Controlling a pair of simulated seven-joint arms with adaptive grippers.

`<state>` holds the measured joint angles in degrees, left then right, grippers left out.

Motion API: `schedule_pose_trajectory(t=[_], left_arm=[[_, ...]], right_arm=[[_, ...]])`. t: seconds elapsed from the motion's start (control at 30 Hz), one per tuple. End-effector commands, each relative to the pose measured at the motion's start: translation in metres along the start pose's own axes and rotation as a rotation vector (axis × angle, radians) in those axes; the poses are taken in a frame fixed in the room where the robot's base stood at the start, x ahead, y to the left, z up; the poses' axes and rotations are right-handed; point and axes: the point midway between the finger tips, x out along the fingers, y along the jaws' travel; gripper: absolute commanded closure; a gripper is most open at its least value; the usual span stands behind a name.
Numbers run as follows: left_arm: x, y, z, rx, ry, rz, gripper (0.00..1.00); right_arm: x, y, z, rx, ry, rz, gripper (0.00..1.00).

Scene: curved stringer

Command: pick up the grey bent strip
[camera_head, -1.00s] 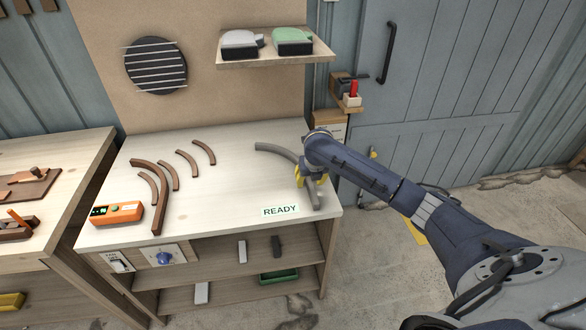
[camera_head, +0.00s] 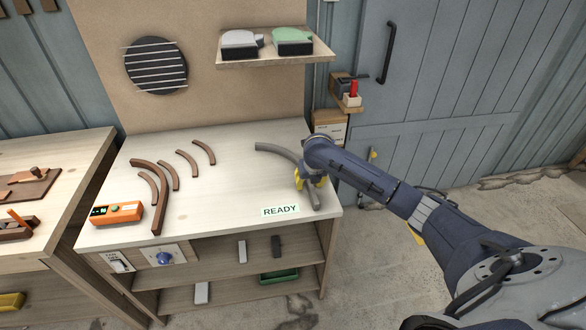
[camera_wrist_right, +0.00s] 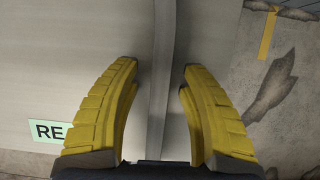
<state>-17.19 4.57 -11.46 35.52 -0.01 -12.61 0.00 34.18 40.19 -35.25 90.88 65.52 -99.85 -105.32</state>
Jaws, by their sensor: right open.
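The grey bent strip (camera_head: 273,149) lies on the right side of the pale workbench, curving from the back toward the front right edge. My right gripper (camera_head: 312,184) is over its front part and hides some of it in the head view. In the right wrist view the strip (camera_wrist_right: 162,75) runs between the two yellow fingers of the gripper (camera_wrist_right: 157,85). The fingers are open, one on each side, with a visible gap to the strip on both sides. My left gripper is not in view.
Several brown curved pieces (camera_head: 160,190) and an orange device (camera_head: 117,213) sit on the workbench (camera_head: 225,205) at the left. A READY label (camera_head: 281,210) lies near the front edge. A shelf (camera_head: 275,57) hangs above. The middle of the bench is clear.

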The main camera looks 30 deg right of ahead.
Motion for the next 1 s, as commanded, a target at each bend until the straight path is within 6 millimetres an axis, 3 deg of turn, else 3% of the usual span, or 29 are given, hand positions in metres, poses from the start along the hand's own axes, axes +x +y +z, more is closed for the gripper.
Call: schedule_pose_trajectory(t=[0.1, 0.5, 1.0], left_arm=[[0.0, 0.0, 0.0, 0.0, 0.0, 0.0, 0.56], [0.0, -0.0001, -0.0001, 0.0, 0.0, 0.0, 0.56], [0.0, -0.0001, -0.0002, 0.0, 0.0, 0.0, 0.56]], right_arm=[[0.0009, -0.0003, -0.0002, 0.0, 0.0, -0.001, 0.55], [0.0008, -0.0002, -0.0003, 0.0, 0.0, 0.0, 1.0], [0.0002, -0.0001, 0.0, 0.001, 0.0, 0.0, 1.0]])
